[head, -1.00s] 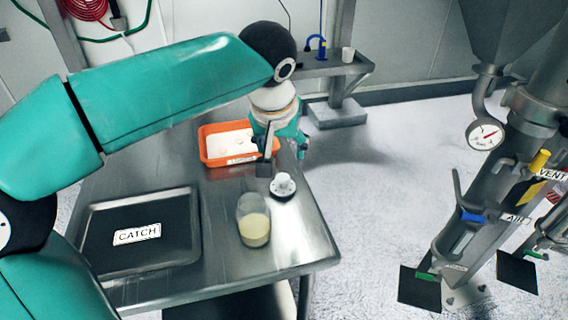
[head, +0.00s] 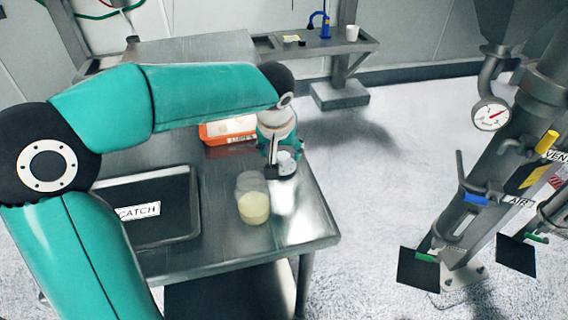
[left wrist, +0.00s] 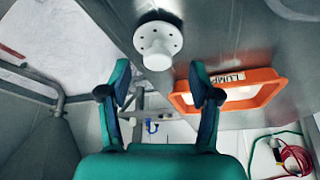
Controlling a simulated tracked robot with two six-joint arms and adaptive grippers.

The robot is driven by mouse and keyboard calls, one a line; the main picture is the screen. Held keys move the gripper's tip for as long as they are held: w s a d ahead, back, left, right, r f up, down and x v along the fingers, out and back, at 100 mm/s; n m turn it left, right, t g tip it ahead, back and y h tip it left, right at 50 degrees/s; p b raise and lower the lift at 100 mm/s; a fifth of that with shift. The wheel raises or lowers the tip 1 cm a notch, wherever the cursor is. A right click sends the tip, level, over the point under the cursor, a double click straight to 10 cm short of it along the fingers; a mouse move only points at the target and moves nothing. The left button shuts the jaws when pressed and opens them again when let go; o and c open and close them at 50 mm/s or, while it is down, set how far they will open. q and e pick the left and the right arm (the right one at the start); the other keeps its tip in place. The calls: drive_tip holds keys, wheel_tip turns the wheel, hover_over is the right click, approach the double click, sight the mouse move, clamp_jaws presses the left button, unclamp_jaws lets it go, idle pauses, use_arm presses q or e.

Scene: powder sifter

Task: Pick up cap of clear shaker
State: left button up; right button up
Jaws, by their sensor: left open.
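The clear shaker (head: 252,205) stands open-topped on the steel table, part filled with pale powder. Its white cap (head: 288,163), a disc with a knob, lies to its right and is partly hidden by my left gripper (head: 279,172) in the head view. In the left wrist view the cap (left wrist: 157,45) shows whole, with small holes around its knob. It sits beyond the tips of my left gripper (left wrist: 160,82), roughly centred between the two spread fingers. The fingers are open and empty. I cannot tell the exact gap to the cap. My right gripper is not in view.
An orange tray (head: 229,141) labelled LUMPS is behind the gripper. A dark CATCH tray (head: 178,226) lies at the left. The table's right edge is close to the cap. Steel pipework with a gauge (head: 491,116) stands at the right.

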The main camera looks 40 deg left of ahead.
sight(283, 156)
use_arm(q)
drive_tip(key=x, duration=0.4)
drive_tip(key=shift+w+f, duration=0.1)
drive_tip(key=shift+w, duration=0.1)
drive_tip(key=shift+c, duration=0.2)
drive_tip(key=c, duration=0.9)
